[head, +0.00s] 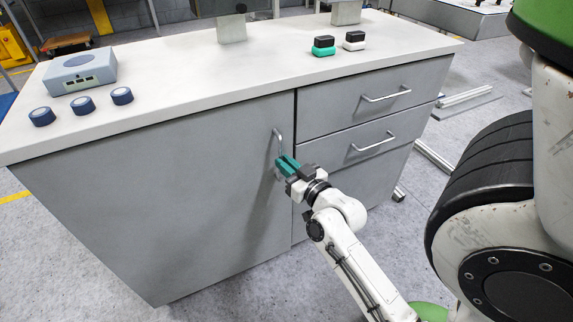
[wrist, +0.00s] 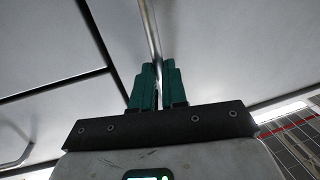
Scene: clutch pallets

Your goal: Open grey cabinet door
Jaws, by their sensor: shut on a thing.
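The grey cabinet door (head: 170,185) is the wide front panel at the left of the cabinet, and it looks closed, level with the drawer fronts. Its upright silver bar handle (head: 278,139) is near the door's right edge, at the top. My gripper (head: 287,163) has green fingers and is at the lower part of this handle. In the wrist view, my gripper (wrist: 158,85) is shut on the handle (wrist: 151,35), with a finger on each side of the bar. The lower end of the handle is hidden by the fingers.
Two drawers with bar handles, the upper (head: 385,97) and lower (head: 373,142), are right of the door. On the worktop (head: 190,75) are a grey box (head: 80,72), three blue rolls (head: 83,105) and two small blocks (head: 323,46). The floor (head: 40,255) left of the cabinet is clear.

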